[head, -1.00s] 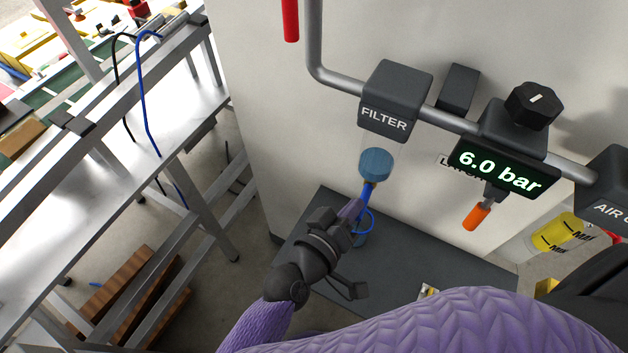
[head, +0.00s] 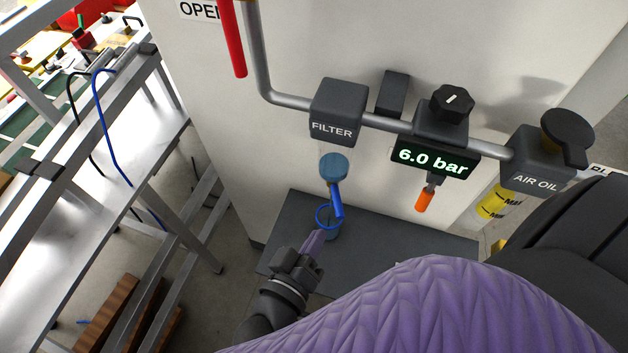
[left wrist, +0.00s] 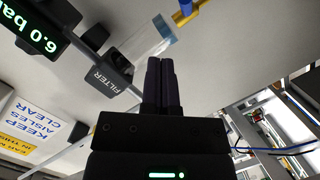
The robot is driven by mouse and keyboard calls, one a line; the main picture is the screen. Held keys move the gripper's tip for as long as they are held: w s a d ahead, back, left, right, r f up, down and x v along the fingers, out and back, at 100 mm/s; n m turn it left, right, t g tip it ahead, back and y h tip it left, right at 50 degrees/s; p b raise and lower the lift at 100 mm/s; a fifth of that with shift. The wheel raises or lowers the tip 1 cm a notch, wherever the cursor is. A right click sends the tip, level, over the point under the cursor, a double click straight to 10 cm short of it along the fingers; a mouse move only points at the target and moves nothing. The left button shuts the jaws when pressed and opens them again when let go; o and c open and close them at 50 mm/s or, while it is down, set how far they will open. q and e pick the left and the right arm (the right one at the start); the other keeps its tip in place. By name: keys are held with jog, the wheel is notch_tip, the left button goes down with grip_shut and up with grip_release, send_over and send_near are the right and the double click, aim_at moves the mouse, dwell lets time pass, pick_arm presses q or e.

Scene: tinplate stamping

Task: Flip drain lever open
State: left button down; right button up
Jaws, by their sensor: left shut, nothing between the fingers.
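The filter unit (head: 338,112) hangs on the grey pipe, with a clear bowl ending in a blue-grey base (head: 333,167). A blue drain lever (head: 337,203) hangs below the bowl, pointing down and slightly right. In the left wrist view the blue lever (left wrist: 191,16) shows at the top beside a yellow fitting (left wrist: 185,5). My left gripper (head: 317,238) is shut and empty, below and left of the lever, apart from it. Its closed fingers (left wrist: 160,80) point up in the wrist view, below the bowl (left wrist: 148,44). My right gripper is not in view.
A regulator display (head: 436,162) reading 6.0 bar and an orange lever (head: 425,200) are right of the filter. A red lever (head: 233,40) is upper left. A metal bench (head: 120,160) stands left.

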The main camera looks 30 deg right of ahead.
pick_arm(q)
jog(key=shift+s+a+r, duration=0.15)
jog(key=shift+s+a, duration=0.3)
jog(key=shift+s, duration=0.2)
jog(key=shift+s+a+r, duration=0.1)
jog(key=shift+s+a, duration=0.3)
jog(key=shift+s, duration=0.2)
jog(key=shift+a, duration=0.1)
